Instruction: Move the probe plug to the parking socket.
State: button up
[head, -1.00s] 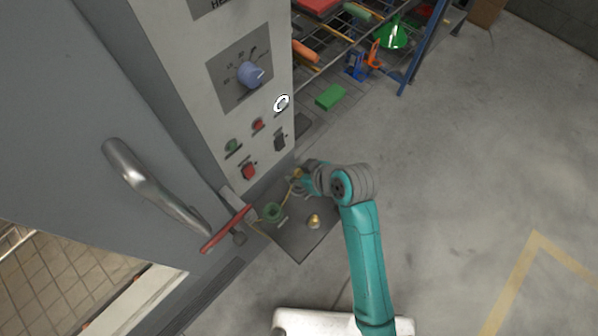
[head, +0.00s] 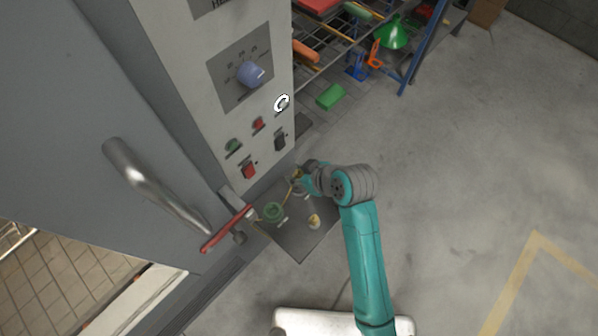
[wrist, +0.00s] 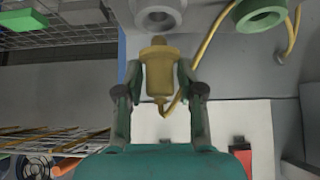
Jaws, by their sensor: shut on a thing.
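The probe plug (wrist: 158,75) is a yellow-brass cylinder with a thin yellow cable, held upright in the wrist view between the two fingers of my gripper (wrist: 157,85). Its narrow end points at a pale round socket (wrist: 157,18), with a visible gap between them. A green ring socket (wrist: 262,13) is to the right; the cable runs past it. In the head view the green socket (head: 273,212) and a pale fitting (head: 314,221) sit on a dark plate (head: 297,243). My gripper (head: 297,181) is at the plate's far edge, mostly hidden by my wrist. Which socket is for parking is not marked.
The control panel (head: 215,110) with a blue knob (head: 250,74) and several buttons rises behind the plate. A door handle (head: 150,185) and a red lever (head: 226,230) are at left. A cluttered rack (head: 345,45) stands behind. The floor at right is clear.

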jog(key=shift+f, duration=1.4)
jog(key=o, duration=1.2)
jog(key=v, duration=1.2)
